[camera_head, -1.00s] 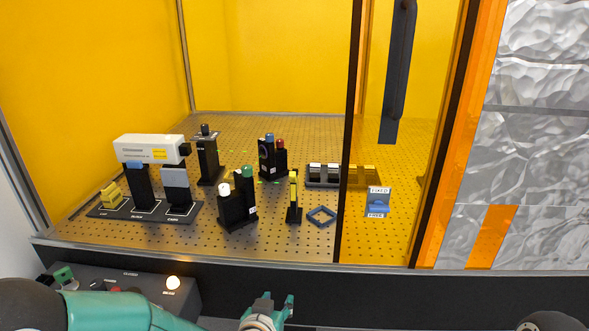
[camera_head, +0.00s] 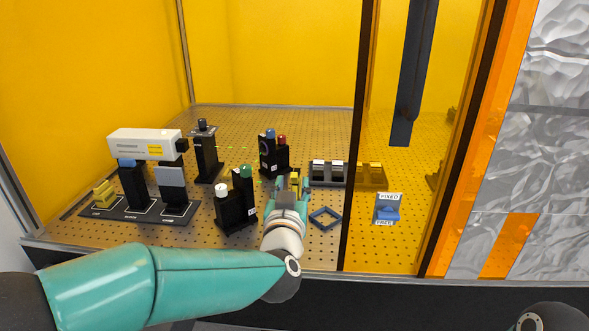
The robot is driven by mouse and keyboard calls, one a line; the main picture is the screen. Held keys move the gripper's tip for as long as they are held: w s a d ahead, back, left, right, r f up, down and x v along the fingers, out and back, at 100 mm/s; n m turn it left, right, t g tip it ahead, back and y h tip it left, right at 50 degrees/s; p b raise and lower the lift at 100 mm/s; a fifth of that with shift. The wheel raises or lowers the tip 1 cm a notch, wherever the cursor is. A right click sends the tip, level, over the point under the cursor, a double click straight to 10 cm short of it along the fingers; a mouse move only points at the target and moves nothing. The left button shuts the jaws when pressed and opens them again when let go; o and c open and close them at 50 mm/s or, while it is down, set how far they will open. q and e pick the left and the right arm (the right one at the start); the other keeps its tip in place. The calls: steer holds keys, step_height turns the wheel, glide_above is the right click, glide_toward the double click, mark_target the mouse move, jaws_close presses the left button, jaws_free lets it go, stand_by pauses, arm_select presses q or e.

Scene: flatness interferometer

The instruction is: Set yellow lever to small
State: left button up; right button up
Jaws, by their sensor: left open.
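A small yellow lever (camera_head: 295,175) on a dark post stands on the perforated bench, in front of the black mounts. My left gripper (camera_head: 291,184) is open, its teal fingers in line with the lever in the head view. The gripper hides most of the post. Whether the fingers touch the lever or only stand in front of it, I cannot tell. No marking for small can be read. My right gripper is out of view.
A white laser unit (camera_head: 145,144) stands at left. A dark door frame (camera_head: 358,150) bounds the opening on the right.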

mark_target(294, 175)
arm_select(q)
steer(key=w+p, duration=0.1)
steer(key=w, duration=0.5)
jaws_close()
stand_by(0.3)
